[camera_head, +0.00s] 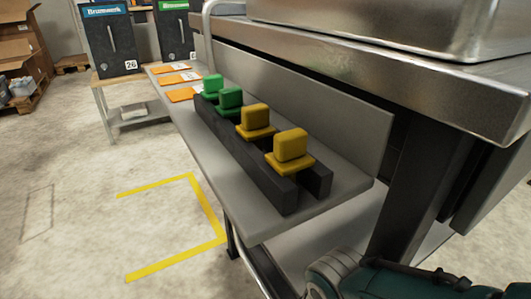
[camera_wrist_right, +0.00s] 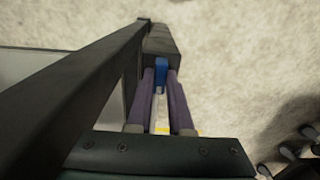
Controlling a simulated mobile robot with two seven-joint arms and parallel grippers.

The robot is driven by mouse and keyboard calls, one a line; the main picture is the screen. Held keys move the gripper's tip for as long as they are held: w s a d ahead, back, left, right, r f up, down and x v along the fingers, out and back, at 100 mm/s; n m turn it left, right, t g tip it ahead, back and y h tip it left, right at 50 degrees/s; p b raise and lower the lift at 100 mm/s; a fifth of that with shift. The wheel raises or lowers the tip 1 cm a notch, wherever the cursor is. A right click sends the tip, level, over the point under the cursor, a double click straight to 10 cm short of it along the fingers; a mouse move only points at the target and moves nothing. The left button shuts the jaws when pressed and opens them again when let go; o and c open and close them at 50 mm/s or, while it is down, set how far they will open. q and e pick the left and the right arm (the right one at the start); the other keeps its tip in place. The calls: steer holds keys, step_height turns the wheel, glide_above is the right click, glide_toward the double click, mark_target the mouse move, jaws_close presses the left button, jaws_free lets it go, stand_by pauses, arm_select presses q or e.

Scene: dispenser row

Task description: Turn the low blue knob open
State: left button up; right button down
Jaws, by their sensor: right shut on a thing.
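The low blue knob (camera_wrist_right: 161,66) shows in the right wrist view at the far end of my fingers, under a dark bar. My right gripper (camera_wrist_right: 160,80) has its two purple fingers on either side of the knob, shut on it. The knob's turn angle cannot be told from this view. In the head view the blue knob is hidden, and only part of my right arm shows at the bottom right. My left gripper is in neither view.
In the head view a dark rack (camera_head: 240,150) on a grey shelf (camera_head: 265,225) holds yellow blocks (camera_head: 290,145) and green blocks (camera_head: 230,97). A steel counter (camera_head: 400,80) overhangs at the right. Floor at the left is open, with yellow lines (camera_head: 205,205).

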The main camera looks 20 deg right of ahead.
steer(key=c, duration=0.8)
jaws_free()
step_height(320, 180, up, 8)
steer(key=p, duration=0.6)
steer(key=shift+f+p, duration=0.25)
steer(key=shift+p, duration=0.15)
steer(key=shift+s, duration=0.15)
